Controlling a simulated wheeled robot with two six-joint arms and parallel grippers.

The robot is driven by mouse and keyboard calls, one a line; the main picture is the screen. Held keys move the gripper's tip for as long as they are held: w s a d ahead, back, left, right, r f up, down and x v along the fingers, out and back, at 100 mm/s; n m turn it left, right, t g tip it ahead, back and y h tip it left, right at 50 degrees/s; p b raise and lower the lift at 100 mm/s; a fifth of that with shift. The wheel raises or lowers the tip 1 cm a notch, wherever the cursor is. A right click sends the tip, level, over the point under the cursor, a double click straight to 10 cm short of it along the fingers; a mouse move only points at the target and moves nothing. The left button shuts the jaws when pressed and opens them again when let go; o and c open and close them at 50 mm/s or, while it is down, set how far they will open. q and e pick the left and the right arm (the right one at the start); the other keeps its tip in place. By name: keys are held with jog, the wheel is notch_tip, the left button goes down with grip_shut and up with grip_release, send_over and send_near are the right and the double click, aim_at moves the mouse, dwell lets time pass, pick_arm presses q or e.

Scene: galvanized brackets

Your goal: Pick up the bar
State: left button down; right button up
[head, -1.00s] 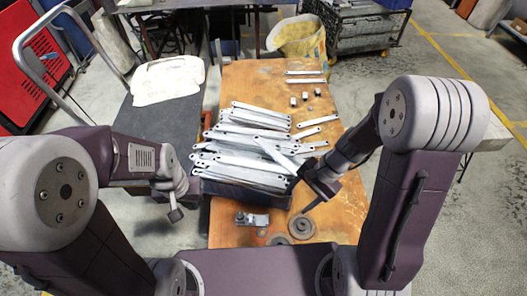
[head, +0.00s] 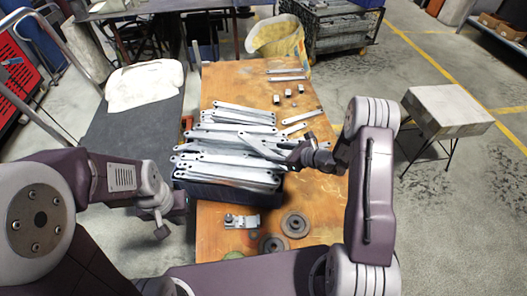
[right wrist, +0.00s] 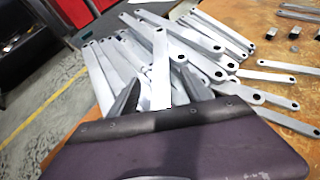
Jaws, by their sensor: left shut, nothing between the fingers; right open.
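A pile of flat galvanized bars with holed ends (head: 225,160) lies in and over a dark bin (head: 225,193) on the table. One bar (head: 258,146) lies slantwise on top, at the pile's right side. My right gripper (head: 290,156) is open at the right edge of the pile, close to this bar's near end. In the right wrist view, a bar (right wrist: 161,70) runs between the open fingers; I cannot tell whether they touch it. My left gripper (head: 161,232) is shut and empty, left of the table's near part, away from the bars.
The wooden table (head: 222,85) holds several small metal blocks (head: 288,92) and loose bars beyond the pile. A metal fixture (head: 241,221) and round discs (head: 295,224) lie in front of the bin. A dark bench (head: 130,125) stands at left.

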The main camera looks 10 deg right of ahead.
aim_at(264, 150)
jog(key=x, duration=0.5)
jog(key=shift+b, duration=0.3)
jog(key=shift+s, duration=0.1)
grip_shut()
jog(key=shift+d+r, duration=0.1)
notch_tip(264, 150, up, 4)
jog(key=shift+r+p, duration=0.15)
jog(key=shift+p, duration=0.4)
jog(key=s+a+r, duration=0.6)
jog(key=s, duration=0.4)
jog(key=shift+r, duration=0.3)
